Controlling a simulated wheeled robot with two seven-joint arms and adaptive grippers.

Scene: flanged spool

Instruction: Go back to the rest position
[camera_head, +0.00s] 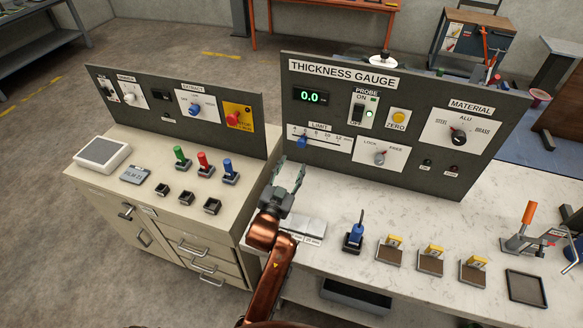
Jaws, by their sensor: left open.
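My left gripper (287,180) is dark grey on my copper-coloured arm, which rises from the bottom of the picture. Its fingers are apart, with nothing seen between them. It is at the left end of the marble-topped bench (340,215), in front of the lower left corner of the thickness gauge panel (340,175). Pale blocks (308,228) lie on the bench just right of its wrist and are partly hidden. My right gripper is not in view.
A beige cabinet (135,200) with red, green and blue handled pieces stands left. A blue-handled tool (354,235), yellow-tabbed blocks (430,260), a dark tray (526,288) and an orange-handled clamp (528,215) stand along the bench. The gauge panel rises behind them.

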